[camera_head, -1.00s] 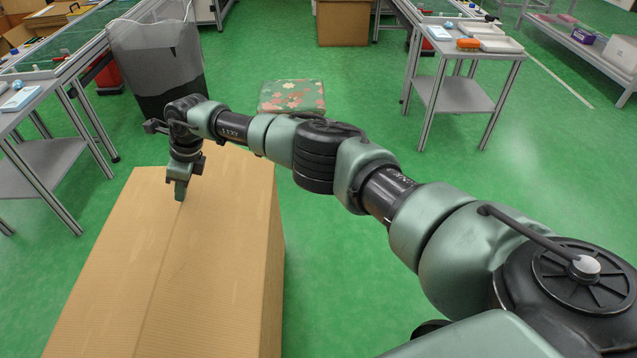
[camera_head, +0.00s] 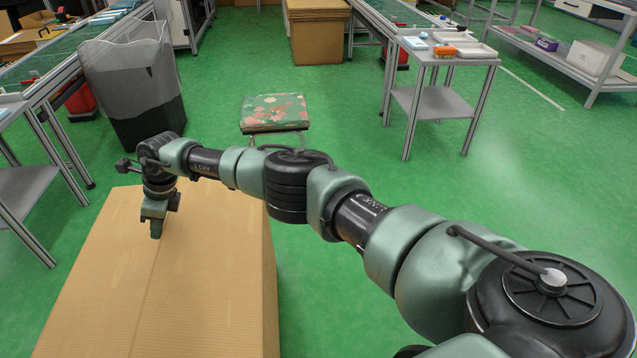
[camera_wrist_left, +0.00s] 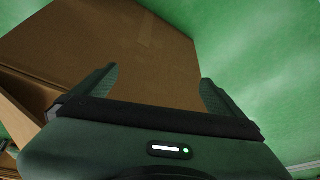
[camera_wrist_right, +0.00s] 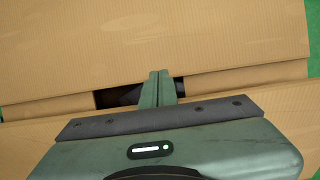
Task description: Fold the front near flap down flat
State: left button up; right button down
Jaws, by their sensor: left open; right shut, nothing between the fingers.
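The large cardboard box (camera_head: 205,290) stands in front of me in the head view, its top flaps lying nearly level with a seam between them. My right gripper (camera_head: 156,232) is shut and empty, fingers pointing down at the top near the seam. In the right wrist view its fingertips (camera_wrist_right: 160,78) are at a dark gap between flap edges; I cannot tell whether they touch. My left gripper (camera_wrist_left: 158,85) is open and empty, beside a brown cardboard face (camera_wrist_left: 110,45) in the left wrist view. The near flap is not clearly visible in the head view.
A grey bin (camera_head: 135,85) stands beyond the box at left. A flower-patterned stool (camera_head: 274,112) is behind the box. A small cart (camera_head: 440,100) with trays is at the right. Green floor is open to the right of the box.

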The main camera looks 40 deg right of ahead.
jog(key=shift+b+x, duration=0.8)
jog(key=shift+x, duration=0.2)
jog(key=shift+f+b, duration=0.3)
jog(key=shift+b, duration=0.1)
pick_arm(q)
jog(key=w+d+r+t+h, duration=0.1)
jog(key=w+d+r+t, duration=0.2)
jog(key=w+r+t, duration=0.3)
jog(key=w, duration=0.4)
jog(key=shift+w+d+h, duration=0.2)
jog(key=shift+w+h, duration=0.1)
pick_arm(e)
jog(key=shift+r, duration=0.2)
